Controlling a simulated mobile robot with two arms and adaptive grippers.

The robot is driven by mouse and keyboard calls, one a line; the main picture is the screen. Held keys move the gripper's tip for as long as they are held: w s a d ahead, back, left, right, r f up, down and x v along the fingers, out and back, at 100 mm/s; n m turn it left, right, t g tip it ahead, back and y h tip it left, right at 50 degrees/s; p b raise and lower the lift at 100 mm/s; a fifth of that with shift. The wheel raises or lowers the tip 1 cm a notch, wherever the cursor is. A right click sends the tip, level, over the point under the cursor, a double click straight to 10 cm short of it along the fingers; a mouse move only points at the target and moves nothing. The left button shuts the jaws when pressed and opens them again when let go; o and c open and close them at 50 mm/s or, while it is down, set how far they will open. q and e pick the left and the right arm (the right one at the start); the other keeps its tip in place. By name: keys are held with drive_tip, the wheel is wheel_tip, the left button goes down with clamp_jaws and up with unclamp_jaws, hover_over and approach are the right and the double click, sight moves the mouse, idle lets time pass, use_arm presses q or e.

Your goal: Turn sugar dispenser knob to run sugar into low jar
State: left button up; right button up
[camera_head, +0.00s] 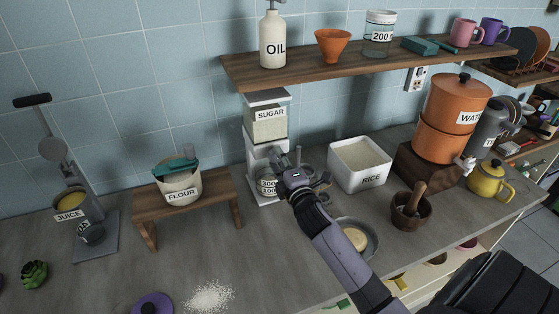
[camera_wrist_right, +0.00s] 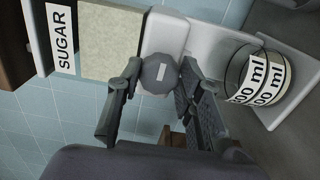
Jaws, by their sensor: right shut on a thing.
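The sugar dispenser (camera_head: 267,124), a white stand with a clear sugar-filled hopper labelled SUGAR, stands against the tiled wall below the shelf. Its grey faceted knob (camera_wrist_right: 159,75) shows in the right wrist view between my fingers. My right gripper (camera_head: 283,162) is at the dispenser's front; in the right wrist view it (camera_wrist_right: 158,84) is shut on the knob. The low jar (camera_head: 267,187), clear with ml marks, stands on the dispenser's base under the spout, partly hidden by my gripper. The jar (camera_wrist_right: 262,80) also shows in the wrist view; its fill is unclear. My left gripper is not in view.
A white rice bin (camera_head: 359,165) stands right of the dispenser, and a wooden stand (camera_head: 213,190) with a flour container (camera_head: 178,184) stands left. A round dish (camera_head: 369,241) lies beside my right forearm. White grains (camera_head: 210,297) are spilled at the counter's front.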

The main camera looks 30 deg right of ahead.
drive_tip(key=o, duration=1.1)
drive_tip(key=shift+o, duration=0.2)
drive_tip(key=shift+s, duration=0.1)
drive_tip(key=v, duration=1.2)
